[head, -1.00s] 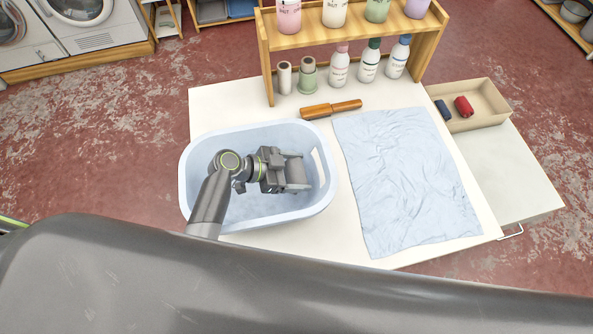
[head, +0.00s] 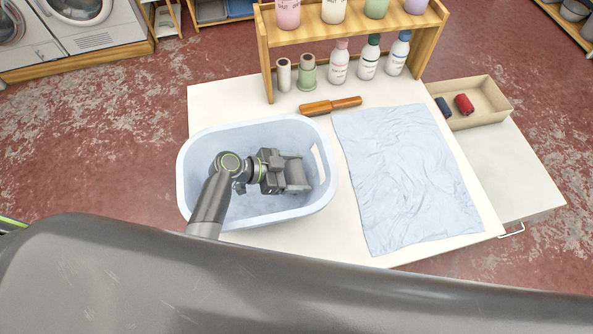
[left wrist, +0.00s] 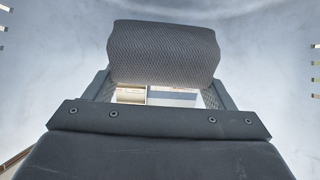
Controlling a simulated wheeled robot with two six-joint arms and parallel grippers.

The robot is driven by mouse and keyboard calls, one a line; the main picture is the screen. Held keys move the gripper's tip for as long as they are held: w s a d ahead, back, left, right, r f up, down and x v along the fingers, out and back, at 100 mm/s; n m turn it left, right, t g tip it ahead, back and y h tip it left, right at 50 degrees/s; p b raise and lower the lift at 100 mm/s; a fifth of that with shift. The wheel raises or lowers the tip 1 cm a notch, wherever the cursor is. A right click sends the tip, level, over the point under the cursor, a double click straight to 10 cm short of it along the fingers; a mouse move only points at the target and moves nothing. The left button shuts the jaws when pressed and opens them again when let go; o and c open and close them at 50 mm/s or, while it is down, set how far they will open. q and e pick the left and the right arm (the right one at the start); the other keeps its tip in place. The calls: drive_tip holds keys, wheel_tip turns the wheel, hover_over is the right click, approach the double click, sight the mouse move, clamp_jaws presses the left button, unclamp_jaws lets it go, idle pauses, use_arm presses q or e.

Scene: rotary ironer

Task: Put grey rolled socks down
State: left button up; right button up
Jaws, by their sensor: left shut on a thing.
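The grey rolled socks (left wrist: 163,52) show in the left wrist view as a grey textured roll between the two fingers. My left gripper (head: 296,173) is shut on them, inside the light blue laundry basket (head: 187,200). In the head view the grey socks (head: 295,172) show between the fingers, over the right part of the basket. I cannot tell whether they touch the basket's floor. My right gripper is not in view.
A light blue cloth (head: 405,180) lies flat right of the basket. A wooden rolling pin-like tool (head: 330,106) lies behind it. A wooden shelf (head: 266,60) with bottles stands at the back. A shallow tray (head: 487,115) with a red roll and a dark blue roll is at right.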

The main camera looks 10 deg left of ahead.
use_arm(q)
drive_tip(key=o, duration=1)
drive_tip(key=shift+f, duration=0.25)
drive_tip(key=shift+s, duration=0.1)
drive_tip(key=shift+w+r+p, duration=0.2)
drive_tip(key=shift+r+p, duration=0.3)
drive_tip(key=shift+p, duration=0.15)
drive_tip(key=shift+a+r, duration=0.15)
drive_tip(key=shift+a, duration=0.1)
drive_tip(key=b+v, duration=0.1)
drive_tip(key=v, duration=0.6)
drive_tip(key=shift+r+b, duration=0.1)
drive_tip(key=shift+b, duration=0.25)
